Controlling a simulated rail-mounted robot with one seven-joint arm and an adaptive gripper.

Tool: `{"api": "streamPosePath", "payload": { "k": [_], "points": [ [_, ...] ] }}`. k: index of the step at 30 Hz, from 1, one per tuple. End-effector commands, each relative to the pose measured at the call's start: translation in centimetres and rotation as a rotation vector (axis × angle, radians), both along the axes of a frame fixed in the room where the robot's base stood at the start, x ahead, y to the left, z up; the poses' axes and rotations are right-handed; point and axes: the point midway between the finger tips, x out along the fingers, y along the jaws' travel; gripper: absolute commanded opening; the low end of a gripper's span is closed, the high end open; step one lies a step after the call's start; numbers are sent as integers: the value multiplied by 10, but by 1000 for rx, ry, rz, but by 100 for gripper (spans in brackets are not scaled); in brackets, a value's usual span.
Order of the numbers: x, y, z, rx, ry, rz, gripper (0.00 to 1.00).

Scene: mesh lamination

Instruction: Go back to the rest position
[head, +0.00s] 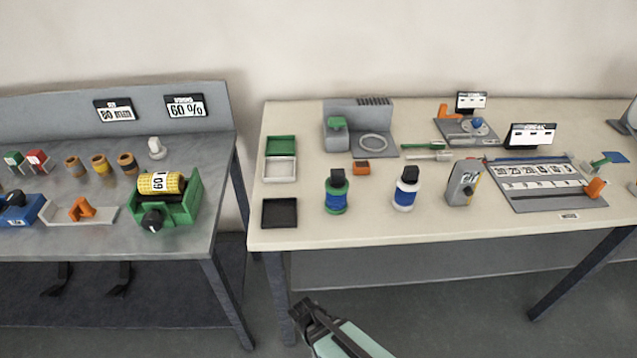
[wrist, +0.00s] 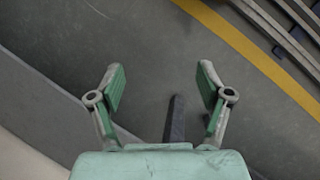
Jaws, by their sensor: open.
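My gripper (wrist: 160,88) is open and empty in the wrist view, its two green-padded fingers spread wide above the grey floor. In the head view my gripper (head: 305,312) shows at the bottom, in front of the cream table's (head: 400,235) front edge and below its top. It is apart from everything on the tables. The fingers are small and dark there.
The cream table holds green and white trays (head: 281,168), a dark square tray (head: 279,213), bottles (head: 337,192) and (head: 406,188), and a grey device (head: 463,182). A grey table (head: 200,245) stands left with a green roller unit (head: 165,202). A gap separates the tables.

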Motion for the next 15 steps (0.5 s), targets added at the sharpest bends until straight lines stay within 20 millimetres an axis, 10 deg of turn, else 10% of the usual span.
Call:
{"api": "streamPosePath", "payload": {
  "k": [15],
  "points": [
    [-105, -114, -40, 54, 246, -568, 78]
  ]
}}
